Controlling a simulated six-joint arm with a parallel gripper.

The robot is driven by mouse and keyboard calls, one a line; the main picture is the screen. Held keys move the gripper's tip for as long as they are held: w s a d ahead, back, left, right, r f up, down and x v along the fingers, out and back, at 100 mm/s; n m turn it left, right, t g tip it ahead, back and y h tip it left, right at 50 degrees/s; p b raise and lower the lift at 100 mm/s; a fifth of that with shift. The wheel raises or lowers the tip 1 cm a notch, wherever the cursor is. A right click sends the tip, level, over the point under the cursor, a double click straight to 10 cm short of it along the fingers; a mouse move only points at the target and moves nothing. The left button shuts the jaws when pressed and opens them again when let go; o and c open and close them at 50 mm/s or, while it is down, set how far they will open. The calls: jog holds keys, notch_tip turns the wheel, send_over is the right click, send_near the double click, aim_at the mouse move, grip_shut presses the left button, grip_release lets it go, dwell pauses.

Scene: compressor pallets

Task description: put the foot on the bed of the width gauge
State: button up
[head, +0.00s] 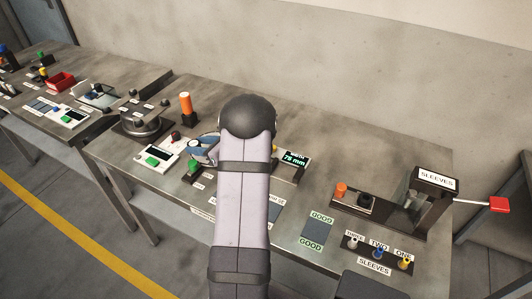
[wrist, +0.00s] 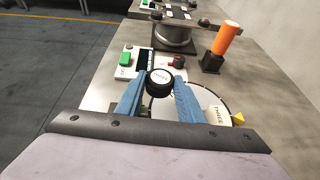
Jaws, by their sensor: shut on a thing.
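My gripper (wrist: 158,88) has two blue fingers. They are shut on the foot (wrist: 159,77), a black round piece with a white top that carries a printed word, probably THREE. It is held above the bench, near a pale round plate (wrist: 201,96). In the head view my arm covers most of the gripper; blue parts show left of the arm. A green-lit display reading about 78 mm (head: 295,158) stands just right of the arm, probably the width gauge's. Its bed is mostly hidden behind my arm, and I cannot tell what lies on it.
A button box with a green button (wrist: 125,59) and an orange cylinder on a dark base (wrist: 228,38) stand beyond the gripper. A sleeves dispenser (head: 437,180) and labelled sleeve pegs (head: 379,252) are at right. A GOOD pad (head: 318,232) lies clear at the front.

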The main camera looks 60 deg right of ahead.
jog(key=s+d+r+m+g+h+b, duration=0.1)
jog(key=s+d+m+h+b, duration=0.3)
jog(key=s+d, duration=0.9)
notch_tip(320, 180, up, 2)
jog(key=m+g+h+b, duration=0.2)
jog(key=m+g+h, duration=0.1)
jog(key=m+h, duration=0.15)
send_over(298, 151)
jog(key=shift+d+f, duration=0.15)
jog(key=shift+f, duration=4.65)
jog(key=shift+f, duration=0.2)
jog(key=o, duration=1.1)
jog(key=shift+c, duration=0.2)
jog(key=shift+r, duration=0.2)
jog(key=shift+o, duration=0.5)
jog(key=b+v, duration=0.1)
jog(key=v, duration=1.1)
jog(key=shift+f, duration=0.15)
